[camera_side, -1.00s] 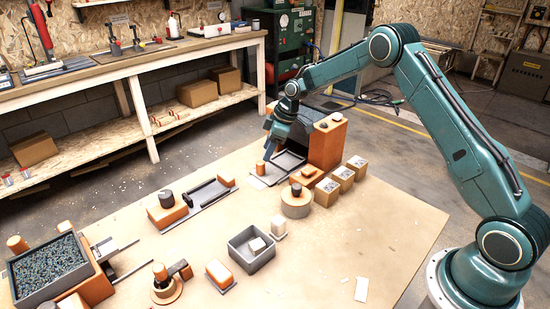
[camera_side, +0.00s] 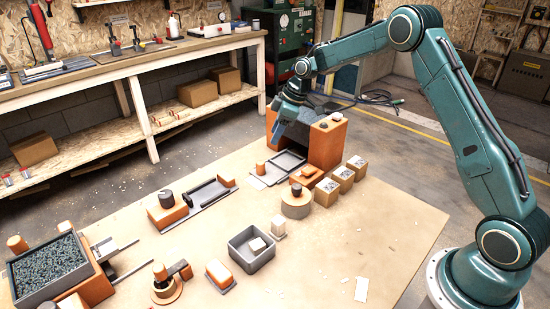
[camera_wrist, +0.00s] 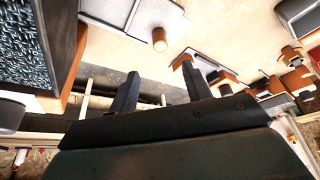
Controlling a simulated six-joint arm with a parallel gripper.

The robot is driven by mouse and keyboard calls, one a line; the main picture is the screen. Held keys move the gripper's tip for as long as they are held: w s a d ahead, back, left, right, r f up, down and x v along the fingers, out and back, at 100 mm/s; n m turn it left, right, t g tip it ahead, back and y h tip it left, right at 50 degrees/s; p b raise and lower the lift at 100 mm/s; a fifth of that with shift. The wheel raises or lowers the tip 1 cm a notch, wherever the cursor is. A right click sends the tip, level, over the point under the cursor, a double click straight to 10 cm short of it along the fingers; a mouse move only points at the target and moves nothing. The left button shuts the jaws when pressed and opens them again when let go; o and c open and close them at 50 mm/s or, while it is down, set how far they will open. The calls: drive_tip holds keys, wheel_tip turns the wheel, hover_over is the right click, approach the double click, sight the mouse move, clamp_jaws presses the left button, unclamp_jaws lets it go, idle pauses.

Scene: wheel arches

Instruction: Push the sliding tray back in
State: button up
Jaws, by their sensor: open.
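The sliding tray (camera_side: 268,180) is a flat grey tray that sticks out from the front of an orange housing (camera_side: 326,146). A short orange post (camera_side: 260,168) stands at its outer end. My gripper (camera_side: 276,145) hangs above and behind the tray, beside the housing, apart from both as far as I can tell. In the wrist view my gripper (camera_wrist: 158,70) is open, with nothing between its two dark fingers. The orange post (camera_wrist: 160,39) shows beyond the fingers. Part of the tray is cut off at the top edge there.
Small cardboard boxes (camera_side: 343,177) stand right of the tray. A bin of grey gravel (camera_side: 48,266), a slide fixture (camera_side: 207,195) and a grey open box (camera_side: 262,262) occupy the left and middle. The table's right part is mostly clear.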

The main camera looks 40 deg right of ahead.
drive_tip(key=a+m+h, duration=0.2)
drive_tip(key=a+m, duration=0.1)
drive_tip(key=m, duration=0.2)
drive_tip(key=m+h, duration=0.4)
drive_tip(key=m, duration=0.9)
approach(261, 163)
drive_tip(key=v, duration=0.2)
drive_tip(key=shift+a+r, duration=0.25)
drive_tip(key=shift+r, duration=0.05)
drive_tip(key=shift+f, duration=0.15)
drive_tip(key=shift+x, duration=6.8)
drive_tip(key=shift+d, duration=0.15)
drive_tip(key=shift+c, duration=0.2)
clamp_jaws()
